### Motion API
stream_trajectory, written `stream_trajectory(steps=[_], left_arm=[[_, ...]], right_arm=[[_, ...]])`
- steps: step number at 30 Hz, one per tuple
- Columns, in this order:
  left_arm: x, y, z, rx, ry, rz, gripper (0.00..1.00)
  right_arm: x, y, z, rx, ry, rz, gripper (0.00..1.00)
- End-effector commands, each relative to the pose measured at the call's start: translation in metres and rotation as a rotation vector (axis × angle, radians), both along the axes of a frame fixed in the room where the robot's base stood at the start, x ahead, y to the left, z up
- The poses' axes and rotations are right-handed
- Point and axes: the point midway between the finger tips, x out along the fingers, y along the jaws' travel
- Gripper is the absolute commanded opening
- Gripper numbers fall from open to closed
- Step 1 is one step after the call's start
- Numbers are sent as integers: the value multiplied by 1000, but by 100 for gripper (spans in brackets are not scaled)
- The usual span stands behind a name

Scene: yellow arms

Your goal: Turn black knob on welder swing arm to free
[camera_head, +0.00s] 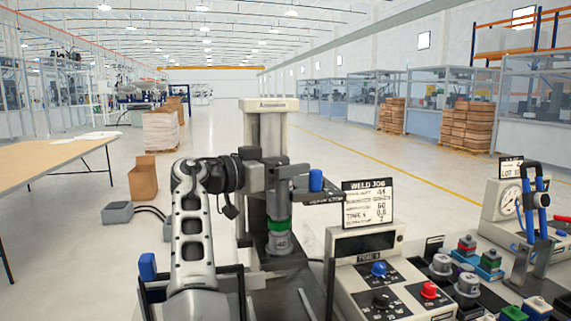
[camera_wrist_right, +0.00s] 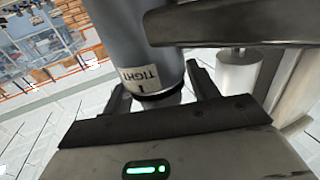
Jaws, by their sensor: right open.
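A grey cylindrical post (camera_head: 279,207) with a green ring stands in front of the welder column (camera_head: 272,128). In the right wrist view a grey cylinder (camera_wrist_right: 135,38) fills the middle and bears an upside-down label (camera_wrist_right: 138,77) reading TIGHT. A black band (camera_wrist_right: 163,94), likely the edge of the black knob, shows at its lower end; the rest is hidden by my gripper.
A dark bar (camera_wrist_right: 230,25) and a pale cylinder (camera_wrist_right: 239,72) lie close beside the right finger in the wrist view. A control box (camera_head: 365,270) with knobs and a WELD JOB sign (camera_head: 367,203) stands right of the post. A wooden table (camera_head: 50,157) is at the left.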

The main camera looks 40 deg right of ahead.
Motion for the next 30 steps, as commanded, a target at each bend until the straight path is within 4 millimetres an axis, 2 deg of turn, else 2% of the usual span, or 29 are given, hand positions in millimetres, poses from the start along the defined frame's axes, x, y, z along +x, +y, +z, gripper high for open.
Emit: stream_trajectory(steps=[3, 4, 6, 9, 20, 30], left_arm=[[0, 0, 0, 0, -1, 1, 36], [0, 0, 0, 0, -1, 1, 36], [0, 0, 0, 0, -1, 1, 36], [0, 0, 1, 0, -1, 1, 36], [-3, 0, -6, -2, 6, 1, 36], [-2, -2, -17, -7, 2, -7, 36]], right_arm=[[0, 0, 0, 0, 0, 0, 59], [0, 0, 0, 0, 0, 0, 56], [0, 0, 0, 0, 0, 0, 37], [0, 0, 0, 0, 0, 0, 14], [0, 1, -2, -1, -1, 43, 14], [3, 1, -3, -3, -3, 272, 14]])
